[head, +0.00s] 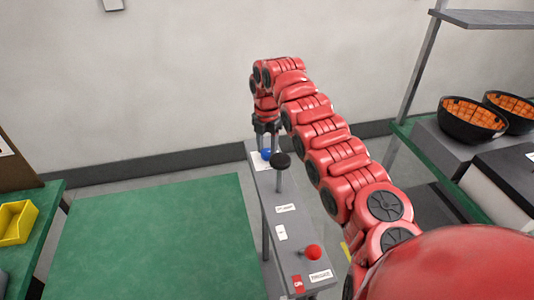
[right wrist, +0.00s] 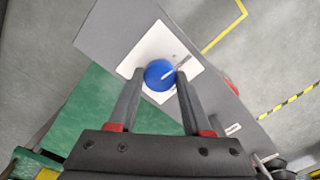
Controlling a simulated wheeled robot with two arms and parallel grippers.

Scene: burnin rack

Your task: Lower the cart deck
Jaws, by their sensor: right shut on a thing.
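A blue knob (head: 266,154) sits on a white plate at the far end of a grey control panel (head: 268,210). In the right wrist view the knob (right wrist: 159,75) is round, with a pale pointer mark toward the upper right, on the white plate (right wrist: 150,48). My right gripper (head: 265,138) reaches down from above, its fingers shut on the sides of the knob; in the right wrist view its fingertips (right wrist: 160,76) flank it. A flat green deck (head: 150,240), seemingly the cart deck, lies left of the panel. My left gripper is out of view.
A green bench with a yellow bin (head: 16,222) is at left. Shelving with black bowls (head: 472,120) is at right. The green deck is empty.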

